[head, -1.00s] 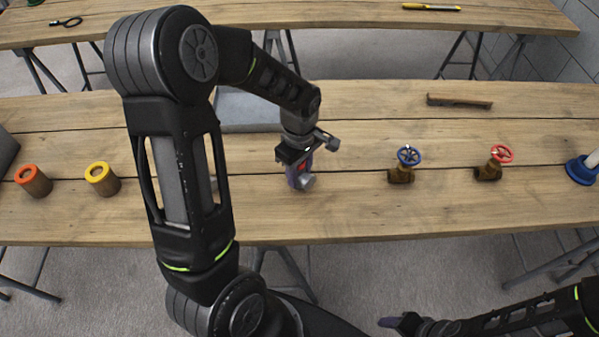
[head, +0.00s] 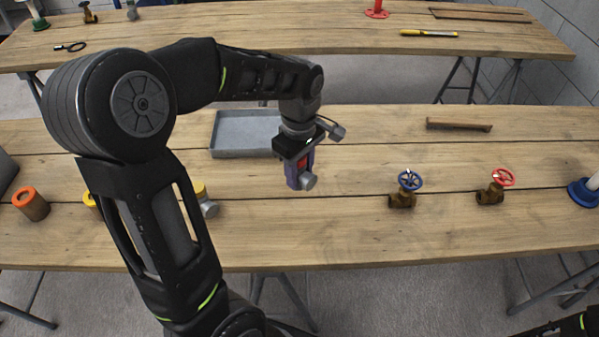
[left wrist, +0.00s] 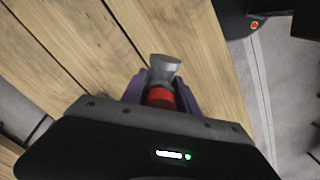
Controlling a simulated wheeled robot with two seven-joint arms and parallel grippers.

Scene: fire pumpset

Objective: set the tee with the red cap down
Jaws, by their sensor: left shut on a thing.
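The tee with the red cap (left wrist: 165,68) is between the purple fingers of my left gripper (head: 300,178), which is shut on it. In the left wrist view, its grey metal end sticks out past the fingers and its red part shows between them. In the head view, the tee's grey end (head: 308,182) shows at the fingertips over the middle of the near table, to the right of the grey tray. Whether it touches the wood cannot be told. My right gripper is out of view; only a bit of its arm shows at the lower right corner.
The grey tray (head: 228,147) lies behind my left arm. A yellow-capped grey fitting (head: 209,209) is partly hidden by that arm. An orange-topped cylinder (head: 31,205) stands at left. Blue-wheel (head: 404,190) and red-wheel (head: 494,188) valves stand at right. Wood between gripper and blue valve is clear.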

